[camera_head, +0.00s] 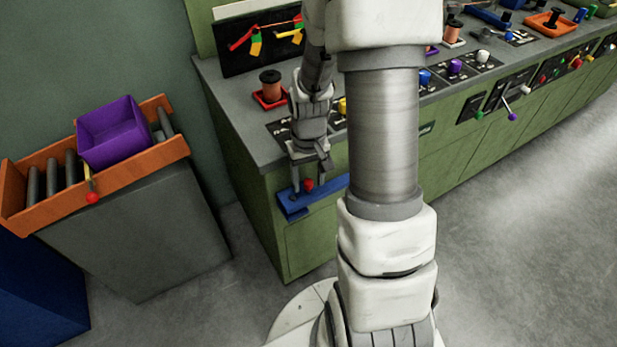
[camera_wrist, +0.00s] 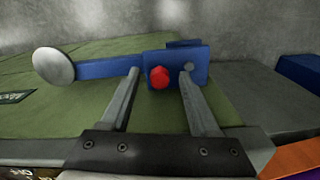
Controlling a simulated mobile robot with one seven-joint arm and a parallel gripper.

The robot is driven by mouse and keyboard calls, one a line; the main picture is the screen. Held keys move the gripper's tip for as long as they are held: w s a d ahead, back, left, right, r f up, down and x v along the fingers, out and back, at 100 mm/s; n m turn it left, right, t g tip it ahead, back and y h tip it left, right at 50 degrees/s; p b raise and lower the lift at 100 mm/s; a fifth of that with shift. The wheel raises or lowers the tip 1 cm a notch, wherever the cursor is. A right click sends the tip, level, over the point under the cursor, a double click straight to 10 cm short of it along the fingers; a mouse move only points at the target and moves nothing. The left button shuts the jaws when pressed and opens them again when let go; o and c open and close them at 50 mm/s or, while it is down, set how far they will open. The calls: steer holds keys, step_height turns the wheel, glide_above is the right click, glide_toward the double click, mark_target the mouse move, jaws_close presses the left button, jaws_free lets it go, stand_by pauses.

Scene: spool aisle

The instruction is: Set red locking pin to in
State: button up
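The red locking pin (camera_head: 308,185) shows as a small red knob on a blue bracket (camera_head: 291,208) on the green cabinet's front, near its left end. In the wrist view the red pin (camera_wrist: 159,77) stands out from the blue bracket (camera_wrist: 110,69), with a pale round knob (camera_wrist: 53,67) at the bracket's left end. My gripper (camera_head: 309,187) is at the bracket with its fingers apart. In the wrist view my gripper (camera_wrist: 160,75) has one fingertip on each side of the red pin, with visible gaps. How deep the pin sits is not clear.
The grey worktop (camera_head: 236,119) above carries a red tray (camera_head: 271,97) with a spool and several coloured knobs. An orange roller rack (camera_head: 150,168) with a purple bin (camera_head: 112,132) stands left. My arm hides part of the cabinet. Floor at right (camera_head: 530,200) is clear.

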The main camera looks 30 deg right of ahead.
step_height(320, 180, up, 18)
steer(key=p, duration=0.4)
steer(key=shift+f, duration=0.25)
stand_by(0.4)
step_height(320, 180, up, 12)
steer(key=t+p, duration=0.3)
steer(key=p, duration=0.1)
glide_above(308, 182)
steer(key=s+a, duration=0.5)
steer(key=a, duration=0.1)
steer(key=s+a+r+n+t+p, duration=0.1)
steer(key=s+a+r+t+p, duration=0.1)
steer(key=s+r, duration=0.5)
steer(key=shift+s+a+r+n+t+p, duration=0.35)
steer(key=shift+a+p, duration=0.2)
steer(key=shift+a, duration=0.55)
steer(key=shift+d, duration=0.1)
